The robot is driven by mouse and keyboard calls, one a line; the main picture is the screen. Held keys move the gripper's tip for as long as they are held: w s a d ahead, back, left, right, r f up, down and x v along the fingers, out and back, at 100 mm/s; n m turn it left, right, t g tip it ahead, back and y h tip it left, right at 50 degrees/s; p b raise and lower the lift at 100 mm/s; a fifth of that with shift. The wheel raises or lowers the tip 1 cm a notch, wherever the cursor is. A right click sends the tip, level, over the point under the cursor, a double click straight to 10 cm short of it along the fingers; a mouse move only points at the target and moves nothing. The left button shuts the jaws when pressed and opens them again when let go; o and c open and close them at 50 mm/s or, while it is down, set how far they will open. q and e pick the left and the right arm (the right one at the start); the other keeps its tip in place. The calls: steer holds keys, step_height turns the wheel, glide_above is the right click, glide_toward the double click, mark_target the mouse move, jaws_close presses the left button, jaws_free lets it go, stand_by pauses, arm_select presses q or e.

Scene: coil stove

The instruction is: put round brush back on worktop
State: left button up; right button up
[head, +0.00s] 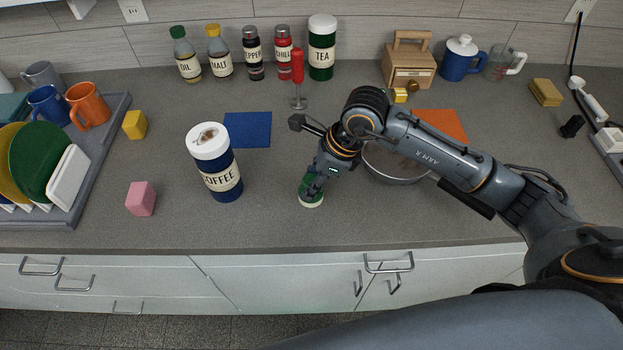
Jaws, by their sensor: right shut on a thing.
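The round brush (311,199) looks green with a pale base and is low at the worktop, near its front edge. My right gripper (314,187) is shut on it from above and hides much of it. Whether the base touches the worktop (270,220) I cannot tell for sure. My left gripper is not in view.
A blue coffee canister (222,180) stands left of my right gripper, and a metal pan (395,176) lies partly hidden under my right arm. A pink cube (141,198) and a dish rack (88,178) are farther left. Jars line the back wall. Free worktop lies between canister and brush.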

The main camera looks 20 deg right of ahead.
steer(key=o, duration=1.1)
steer(key=shift+r+p, duration=0.1)
steer(key=shift+p, duration=0.2)
steer(key=b+v, duration=0.3)
steer(key=v, duration=0.9)
steer(key=shift+s, duration=0.15)
